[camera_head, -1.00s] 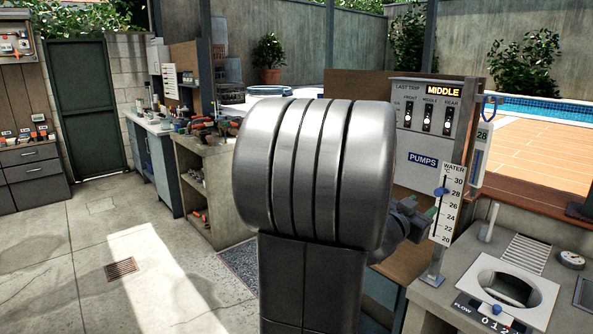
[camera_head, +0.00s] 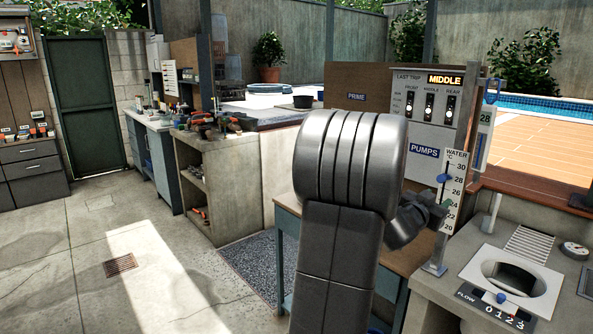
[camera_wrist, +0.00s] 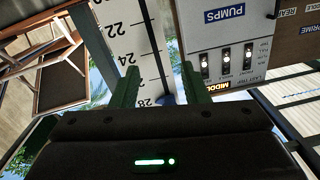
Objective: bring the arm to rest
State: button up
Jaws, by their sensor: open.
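My arm fills the middle of the head view. My gripper (camera_head: 446,206) is at its right side, partly hidden by my wrist, in front of the white water scale (camera_head: 458,161). In the wrist view my gripper (camera_wrist: 158,88) is open, with two green fingers apart and nothing held between them. The water scale (camera_wrist: 128,32) shows beyond the fingers, with its blue slider (camera_wrist: 167,99) near 28. The blue slider also shows in the head view (camera_head: 444,178). I cannot tell whether a finger touches the scale.
The pump panel (camera_head: 427,110), its display reading MIDDLE, stands behind the scale. A tool-topped bench (camera_head: 222,157) stands left of my arm. The floor at left is clear.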

notch_tip(320, 180, down, 9)
jog(key=b, duration=0.8)
jog(key=v, duration=1.3)
jog(key=shift+s+a+p, duration=0.3)
jog(key=shift+p, duration=0.15)
jog(key=shift+a+r, duration=0.1)
